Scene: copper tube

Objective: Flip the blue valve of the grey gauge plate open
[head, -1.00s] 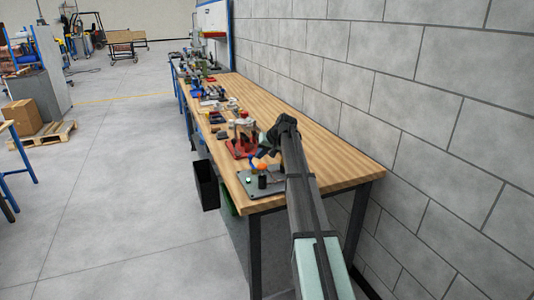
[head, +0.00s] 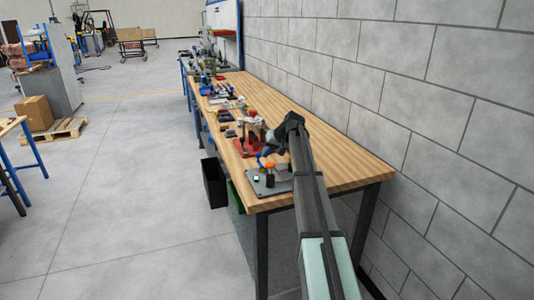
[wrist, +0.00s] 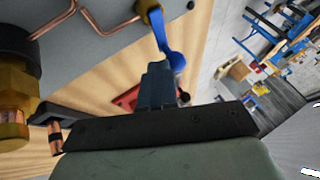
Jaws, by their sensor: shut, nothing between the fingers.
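The grey gauge plate (head: 262,190) lies at the near end of the wooden bench; it fills the top of the wrist view (wrist: 100,45). The blue valve (wrist: 172,45) has a lever that slants down from a brass fitting at the plate's edge. My gripper (wrist: 158,72) is shut and empty. Its fingertips are right beside the lower part of the blue lever; I cannot tell whether they touch it. In the head view my gripper (head: 268,148) reaches down over the plate's back, and the blue lever shows only as a small patch.
Thin copper tubes (wrist: 55,22) run across the plate, with a large brass fitting (wrist: 14,78) at left. A red-based device (head: 249,148) stands just behind the plate. More tools line the bench further back. A grey block wall (head: 400,120) bounds the right side.

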